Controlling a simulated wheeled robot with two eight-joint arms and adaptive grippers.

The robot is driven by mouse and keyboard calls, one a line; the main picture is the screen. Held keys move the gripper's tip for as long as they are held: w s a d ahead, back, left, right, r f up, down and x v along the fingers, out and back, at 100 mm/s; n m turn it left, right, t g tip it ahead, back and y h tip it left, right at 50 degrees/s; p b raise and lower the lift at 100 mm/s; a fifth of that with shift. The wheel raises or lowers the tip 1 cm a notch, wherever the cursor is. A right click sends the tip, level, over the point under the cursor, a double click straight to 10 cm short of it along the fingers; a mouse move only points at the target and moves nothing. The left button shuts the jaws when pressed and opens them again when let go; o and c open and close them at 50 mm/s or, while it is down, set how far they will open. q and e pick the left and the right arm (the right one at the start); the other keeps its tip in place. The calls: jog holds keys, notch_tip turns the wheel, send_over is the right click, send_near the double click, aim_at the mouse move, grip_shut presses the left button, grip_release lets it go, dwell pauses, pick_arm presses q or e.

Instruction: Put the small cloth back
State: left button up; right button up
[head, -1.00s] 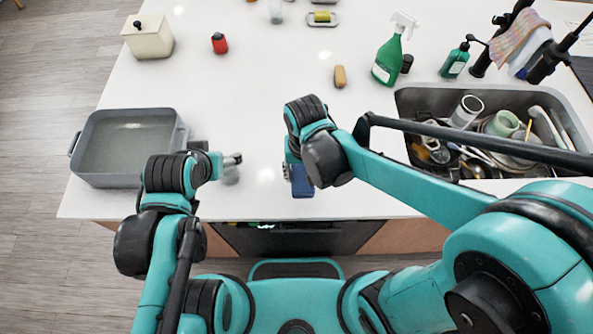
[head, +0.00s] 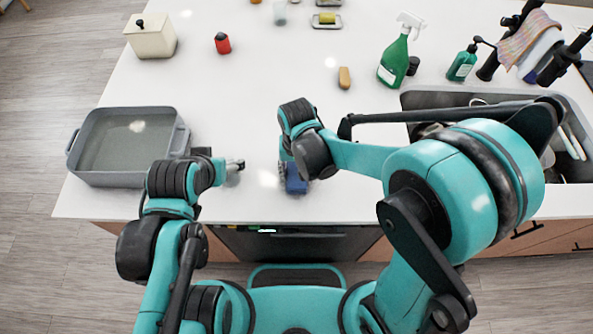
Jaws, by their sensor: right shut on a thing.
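My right gripper (head: 286,177) points down over the counter near its front edge, shut on a small dark blue thing (head: 297,181). This looks like the small cloth, but the gripper and wrist hide part of it, and I cannot tell whether it touches the counter. A striped, multicoloured cloth (head: 522,37) hangs at the top right, behind the sink. My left gripper (head: 238,165) is over the counter, to the left of the right one and beside the grey pan. Its fingers are too small to read.
A grey pan (head: 84,163) stands at the left front. The sink (head: 424,98) at the right is partly hidden by my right arm. A green spray bottle (head: 393,60), soap bottle (head: 462,64), brown block (head: 344,77), red shaker (head: 222,43) and cream box (head: 150,37) stand behind. The middle counter is clear.

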aim_at(296, 170)
jog(key=shift+f, duration=0.25)
jog(key=o, duration=1.1)
jog(key=shift+r, duration=0.1)
jog(key=shift+r, duration=0.1)
jog(key=shift+r, duration=0.25)
notch_tip(296, 170, up, 12)
jog(key=p, duration=0.3)
jog(key=shift+f+p, duration=0.15)
jog(key=shift+p, duration=0.25)
jog(key=s+d+r+t, duration=0.1)
jog(key=d+t, duration=0.1)
jog(key=d, duration=0.4)
jog(key=s+d+r+t, duration=0.2)
jog(key=d, duration=0.4)
jog(key=s+d+r+t, duration=0.2)
jog(key=d+t, duration=0.1)
jog(key=d, duration=0.3)
jog(key=shift+r, duration=0.1)
